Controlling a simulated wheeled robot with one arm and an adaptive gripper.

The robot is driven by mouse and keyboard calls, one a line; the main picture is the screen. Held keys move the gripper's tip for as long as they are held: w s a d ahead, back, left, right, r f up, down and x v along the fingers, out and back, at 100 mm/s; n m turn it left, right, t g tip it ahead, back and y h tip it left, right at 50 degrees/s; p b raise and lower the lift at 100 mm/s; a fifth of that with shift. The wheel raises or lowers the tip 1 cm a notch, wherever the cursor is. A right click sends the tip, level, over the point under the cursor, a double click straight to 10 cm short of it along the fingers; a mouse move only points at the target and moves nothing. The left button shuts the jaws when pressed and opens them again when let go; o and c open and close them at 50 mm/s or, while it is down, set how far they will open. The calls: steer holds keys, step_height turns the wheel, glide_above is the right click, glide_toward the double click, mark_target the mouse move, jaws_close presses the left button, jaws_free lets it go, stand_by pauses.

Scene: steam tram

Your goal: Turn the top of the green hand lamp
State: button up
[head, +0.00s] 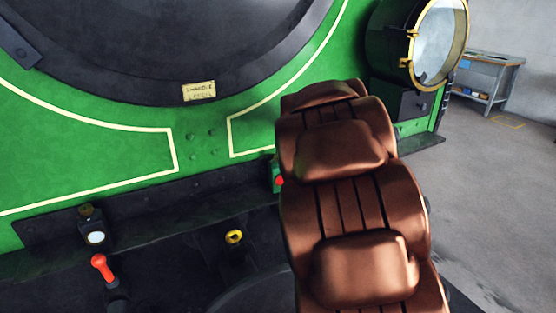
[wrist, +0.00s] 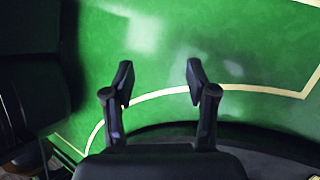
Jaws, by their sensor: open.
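A small green object with a red spot (head: 276,174) stands at the dark ledge in the head view, at the left edge of my brown arm. It looks like the green hand lamp, but my arm hides most of it and I cannot make out its top. My gripper (wrist: 159,82) shows in the wrist view, open and empty, with the green wall beyond its fingers. The hand lamp cannot be made out in the wrist view. My gripper is hidden in the head view.
A dark lamp with a white lens (head: 95,237) stands on the ledge at left. Near it are a red-knobbed lever (head: 102,267) and a yellow ring (head: 234,237). A large brass-rimmed headlamp (head: 440,42) is at upper right. Beyond it are a workbench (head: 490,75) and open floor.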

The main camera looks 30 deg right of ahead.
steer(key=w+d+n+t+y+b, duration=0.1)
steer(key=w+d+n+t, duration=0.15)
steer(key=w, duration=0.25)
steer(key=n+y+b, duration=0.4)
steer(key=n+y, duration=0.4)
steer(key=y, duration=0.9)
glide_toward(279, 154)
steer(key=x, duration=0.2)
steer(key=shift+m+t, duration=0.25)
steer(key=shift+t, duration=0.1)
steer(key=shift+a+f+p+x, duration=0.1)
steer(key=shift+p+x, duration=0.15)
steer(key=shift+x, duration=1.75)
steer(key=shift+a+f+p+x, duration=0.1)
steer(key=shift+p+x, duration=0.1)
steer(key=shift+x, duration=1.85)
steer(key=shift+s, duration=0.15)
jaws_close()
